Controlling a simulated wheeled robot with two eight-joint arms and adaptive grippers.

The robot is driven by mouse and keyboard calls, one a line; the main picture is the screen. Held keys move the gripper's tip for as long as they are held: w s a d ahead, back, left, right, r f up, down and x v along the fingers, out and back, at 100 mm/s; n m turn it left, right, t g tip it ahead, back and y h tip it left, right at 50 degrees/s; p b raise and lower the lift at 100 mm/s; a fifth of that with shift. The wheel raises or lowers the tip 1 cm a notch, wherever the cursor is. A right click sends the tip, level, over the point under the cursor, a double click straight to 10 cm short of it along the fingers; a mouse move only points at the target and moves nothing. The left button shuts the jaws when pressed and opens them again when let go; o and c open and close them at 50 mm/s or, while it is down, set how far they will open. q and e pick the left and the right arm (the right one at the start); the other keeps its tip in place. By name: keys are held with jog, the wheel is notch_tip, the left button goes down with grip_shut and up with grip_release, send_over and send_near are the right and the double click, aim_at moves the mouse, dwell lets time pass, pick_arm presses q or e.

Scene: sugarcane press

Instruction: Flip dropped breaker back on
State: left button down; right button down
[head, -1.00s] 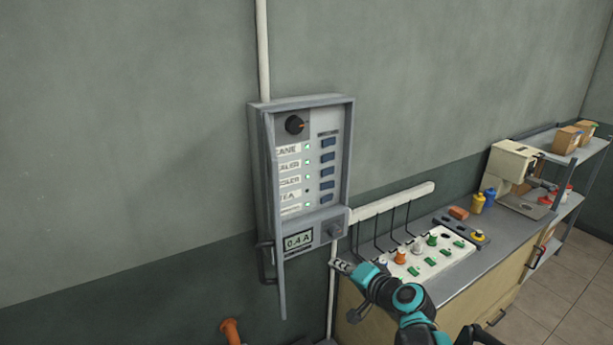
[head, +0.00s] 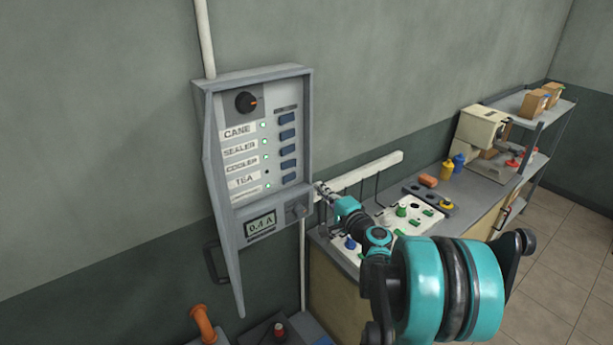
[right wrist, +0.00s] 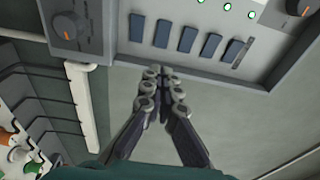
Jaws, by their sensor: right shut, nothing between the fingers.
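The grey breaker panel (head: 225,200) hangs on the wall, its face exposed, with a column of blue switches. Lamps beside CANE (head: 237,132), SEALER and COOLER glow green, as does the bottom one. The TEA lamp (head: 267,172) is dark. The fourth switch (head: 288,165) is in the TEA row; its tilt is too small to tell. My right gripper (head: 320,188) is shut and empty, right of the panel's lower part. In the right wrist view its fingertips (right wrist: 163,74) appear just below the switch row, near the TEA switch (right wrist: 163,33); contact is not visible. My left gripper is out of view.
A black dial (head: 246,102) sits above the switches. A small knob (head: 296,211) and a 0.4 A display (head: 261,225) sit below them. A bench (head: 470,205) with a control board (head: 420,220) stands right of the panel. An orange pipe (head: 203,324) rises at the bottom.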

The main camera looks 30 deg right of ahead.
aim_at(295, 164)
jog(key=w, duration=1.3)
jog(key=shift+w+d+b, duration=0.25)
jog(key=shift+w+b, duration=0.05)
jog(key=shift+b, duration=0.1)
